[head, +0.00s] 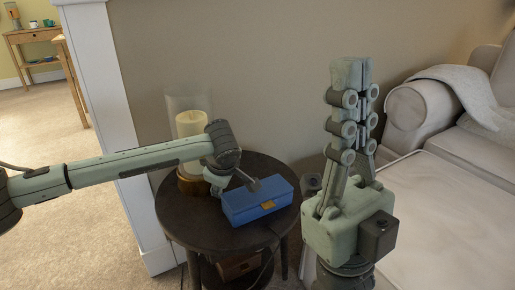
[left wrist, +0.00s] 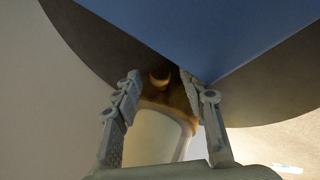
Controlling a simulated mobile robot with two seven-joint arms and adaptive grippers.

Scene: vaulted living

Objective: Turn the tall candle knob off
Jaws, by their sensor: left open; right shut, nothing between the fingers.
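The tall candle (head: 190,124) stands in a clear glass cylinder on a round wooden base (head: 190,181), at the back left of the dark side table. In the left wrist view a small round brownish knob (left wrist: 159,79) shows on the wooden base (left wrist: 178,104). My left gripper (left wrist: 160,76) is open, with one fingertip on each side of the knob in that view. I cannot tell whether the fingers touch it. In the head view my left wrist hides the knob and most of that gripper. My right gripper (head: 351,68) is shut, empty and points up, right of the table.
A blue box (head: 258,203) with a yellowish clasp lies on the round side table (head: 190,222), close to my left gripper. A wall stands behind the table. A white sofa (head: 440,180) fills the right side.

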